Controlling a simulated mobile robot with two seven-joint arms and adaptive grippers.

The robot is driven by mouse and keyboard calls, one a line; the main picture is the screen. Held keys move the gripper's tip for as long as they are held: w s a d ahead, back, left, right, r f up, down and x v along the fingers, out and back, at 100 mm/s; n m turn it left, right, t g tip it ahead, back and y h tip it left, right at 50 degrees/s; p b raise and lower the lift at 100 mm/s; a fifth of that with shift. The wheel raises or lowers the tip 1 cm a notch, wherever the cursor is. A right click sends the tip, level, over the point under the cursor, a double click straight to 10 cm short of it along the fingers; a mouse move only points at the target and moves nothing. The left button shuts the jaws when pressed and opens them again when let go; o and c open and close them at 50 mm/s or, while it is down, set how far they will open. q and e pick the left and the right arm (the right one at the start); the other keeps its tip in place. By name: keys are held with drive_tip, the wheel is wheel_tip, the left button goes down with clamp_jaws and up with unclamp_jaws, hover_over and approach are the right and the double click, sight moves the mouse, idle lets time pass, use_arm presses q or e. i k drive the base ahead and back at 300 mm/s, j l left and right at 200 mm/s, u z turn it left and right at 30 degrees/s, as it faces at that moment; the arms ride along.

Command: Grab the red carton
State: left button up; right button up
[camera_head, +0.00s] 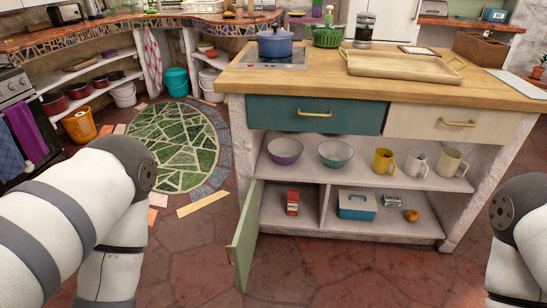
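A small red carton (292,202) with a pale patch on its front stands upright on the lower shelf of the kitchen island, in the left compartment. A green cabinet door (243,236) hangs open at the left of that compartment. My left arm comes in from the left and bends down near the front. My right arm shows at the right edge. Both grippers are out of view, and nothing is seen touching the carton.
The right lower compartment holds a blue box (356,205), a small carton (391,200) and a round orange-brown item (411,215). Bowls and mugs stand on the shelf above. The open door juts over the floor. Tiled floor (345,275) before the island is clear.

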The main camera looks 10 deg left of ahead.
sight(293, 195)
drive_tip(key=j+z, duration=0.15)
drive_tip(key=j, duration=0.55)
drive_tip(key=k+j+z, duration=0.15)
drive_tip(key=j, duration=0.5)
drive_tip(key=j+z, duration=0.1)
drive_tip(key=j, duration=0.6)
drive_tip(key=i+l+u, duration=0.1)
drive_tip(key=i+l, duration=0.45)
drive_tip(key=l, duration=0.15)
drive_tip(key=i+l+u, duration=0.15)
drive_tip(key=i+l, duration=0.35)
drive_tip(key=l, duration=0.25)
drive_tip(key=i+l+u, duration=0.15)
drive_tip(key=i+l, duration=0.3)
drive_tip(key=l, duration=0.3)
drive_tip(key=i+l+u, duration=0.15)
drive_tip(key=l, duration=0.3)
drive_tip(key=i, duration=0.1)
